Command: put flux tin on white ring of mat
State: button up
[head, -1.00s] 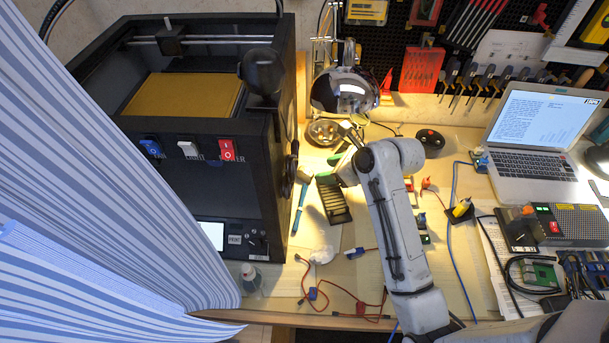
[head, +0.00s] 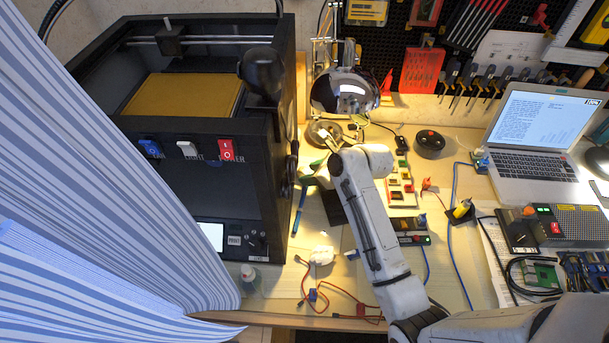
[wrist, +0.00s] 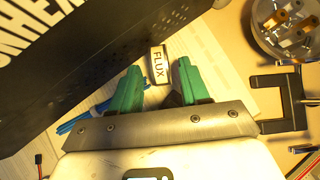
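The flux tin (wrist: 158,64) shows in the wrist view as a small piece with a white FLUX label and dark edges. It lies between and slightly beyond the green fingertips of my gripper (wrist: 158,68). The fingers stand apart, with visible gaps beside the tin. In the head view, my gripper (head: 312,172) is low over the bench beside the black printer, and I cannot make out the tin there. I cannot make out the mat's white ring in either view.
The black printer (head: 200,120) stands close on the left. A round dish of pegs (wrist: 285,25) and a black bracket (wrist: 280,100) lie to the right in the wrist view. The lamp (head: 345,90) hangs behind my gripper. Red cables (head: 320,295) lie at the front.

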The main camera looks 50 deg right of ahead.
aim_at(301, 168)
grip_shut()
jog(key=shift+r, duration=0.15)
dwell(0.4)
jog(key=shift+r+p, duration=1.4)
jog(key=shift+p, duration=0.6)
